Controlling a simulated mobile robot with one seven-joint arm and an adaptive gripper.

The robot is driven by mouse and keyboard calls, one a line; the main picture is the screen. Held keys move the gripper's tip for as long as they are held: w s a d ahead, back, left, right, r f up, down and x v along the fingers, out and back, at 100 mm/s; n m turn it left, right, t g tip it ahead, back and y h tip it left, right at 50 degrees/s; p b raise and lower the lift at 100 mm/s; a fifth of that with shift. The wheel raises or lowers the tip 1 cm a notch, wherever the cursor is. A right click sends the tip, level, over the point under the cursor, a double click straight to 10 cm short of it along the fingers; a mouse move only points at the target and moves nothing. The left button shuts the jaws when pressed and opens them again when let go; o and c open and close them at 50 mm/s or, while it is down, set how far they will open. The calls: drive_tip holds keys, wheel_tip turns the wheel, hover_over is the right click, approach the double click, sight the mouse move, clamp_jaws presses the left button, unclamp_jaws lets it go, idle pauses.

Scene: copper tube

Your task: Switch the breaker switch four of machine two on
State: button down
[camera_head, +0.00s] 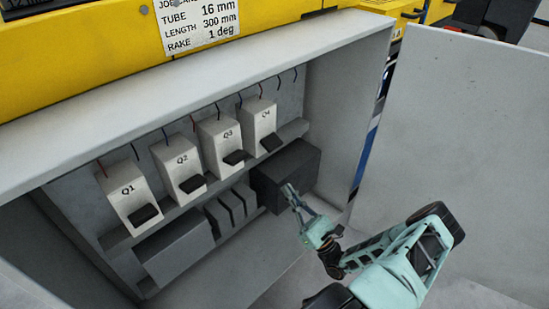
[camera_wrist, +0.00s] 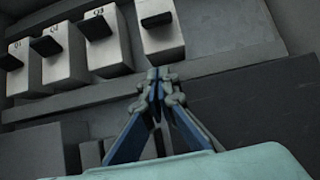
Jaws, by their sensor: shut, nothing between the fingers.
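Breaker Q4 (camera_head: 259,120) is the rightmost of the white breakers in the open cabinet, with a black lever (camera_head: 271,143) on the lower part of its face. In the wrist view Q4 (camera_wrist: 162,42) is at the top centre with its black lever (camera_wrist: 157,19). The lever juts outward; I cannot tell its on or off position for sure. My gripper (camera_head: 289,188) is shut and empty, below Q4 and in front of a dark box. In the wrist view its fingertips (camera_wrist: 160,76) meet just below Q4, apart from the lever.
Breakers Q1 (camera_head: 125,195), Q2 (camera_head: 178,165) and Q3 (camera_head: 225,138) stand left of Q4, each with a black lever. A dark grey box (camera_head: 295,165) sits below the rail. The open cabinet door (camera_head: 460,150) is at the right.

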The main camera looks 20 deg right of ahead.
sight(272, 142)
drive_tip(key=shift+d+f, duration=0.1)
drive_tip(key=shift+d, duration=0.1)
drive_tip(key=b+x, duration=0.1)
drive_tip(key=x, duration=0.9)
drive_tip(key=shift+s+d+r, duration=0.1)
drive_tip(key=shift+s+r, duration=0.15)
drive_tip(key=shift+r, duration=0.3)
drive_tip(key=shift+s+d+r, duration=0.1)
drive_tip(key=shift+s+r, duration=0.1)
drive_tip(key=shift+r, duration=0.35)
drive_tip(key=shift+s+d+r, duration=0.1)
drive_tip(key=shift+s+r, duration=0.25)
drive_tip(key=shift+r, duration=0.4)
drive_tip(key=shift+r, duration=0.1)
drive_tip(key=shift+r+p, duration=0.1)
drive_tip(key=shift+p, duration=0.35)
drive_tip(key=shift+s+h+p, duration=0.15)
drive_tip(key=shift+h+p, duration=0.15)
drive_tip(key=shift+p, duration=0.05)
